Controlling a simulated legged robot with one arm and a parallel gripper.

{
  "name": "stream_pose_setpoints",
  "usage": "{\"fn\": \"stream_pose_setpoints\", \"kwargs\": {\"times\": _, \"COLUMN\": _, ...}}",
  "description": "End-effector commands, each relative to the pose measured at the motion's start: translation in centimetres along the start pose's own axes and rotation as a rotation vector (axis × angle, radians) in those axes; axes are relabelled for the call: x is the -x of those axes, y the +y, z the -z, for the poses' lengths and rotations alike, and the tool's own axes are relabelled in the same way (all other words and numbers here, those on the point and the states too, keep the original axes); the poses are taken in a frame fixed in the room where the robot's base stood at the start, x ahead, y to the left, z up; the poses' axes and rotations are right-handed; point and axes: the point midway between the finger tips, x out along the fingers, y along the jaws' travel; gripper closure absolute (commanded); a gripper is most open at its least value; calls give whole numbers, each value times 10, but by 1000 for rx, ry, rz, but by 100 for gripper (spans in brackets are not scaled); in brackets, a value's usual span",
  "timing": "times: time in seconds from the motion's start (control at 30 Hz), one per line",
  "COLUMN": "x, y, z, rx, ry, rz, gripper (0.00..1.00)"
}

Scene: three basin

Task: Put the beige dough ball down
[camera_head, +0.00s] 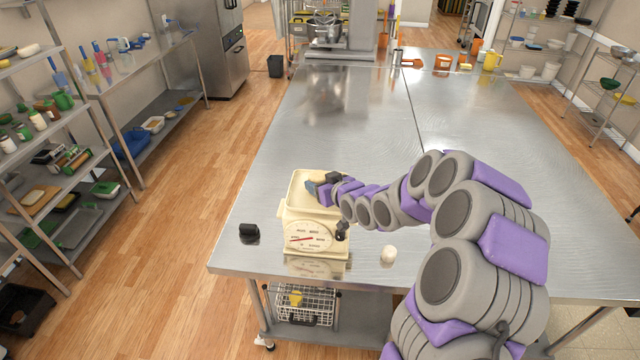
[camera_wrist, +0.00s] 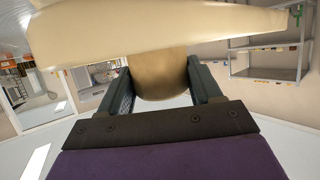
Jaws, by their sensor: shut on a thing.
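The beige dough ball (camera_wrist: 162,84) is between the two fingers of my gripper (camera_wrist: 160,75) in the wrist view, and the fingers are shut on it. The ball's far side meets the broad cream edge of the scale's tray (camera_wrist: 140,35); whether its weight rests there I cannot tell. In the head view my gripper (camera_head: 322,184) is over the tray of the cream kitchen scale (camera_head: 307,222), at the table's near left. Only a small part of the ball (camera_head: 318,174) shows there, behind the gripper.
A pale ball (camera_head: 388,255) lies on the steel table (camera_head: 345,120) right of the scale. A small black object (camera_head: 249,231) stands left of it. Orange containers (camera_head: 443,62) and a yellow jug (camera_head: 491,60) stand at the far right. The table's middle is clear.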

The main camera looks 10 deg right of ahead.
Motion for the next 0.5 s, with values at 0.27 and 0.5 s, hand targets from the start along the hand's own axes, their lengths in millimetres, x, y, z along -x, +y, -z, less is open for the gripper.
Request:
{"fn": "stream_pose_setpoints", "kwargs": {"times": 0.27, "x": -2, "y": -7, "z": 1, "rx": 7, "ry": -2, "rz": -2, "gripper": 34}}
{"fn": "stream_pose_setpoints", "kwargs": {"times": 0.5, "x": -2, "y": -6, "z": 1, "rx": 6, "ry": -2, "rz": -2, "gripper": 11}}
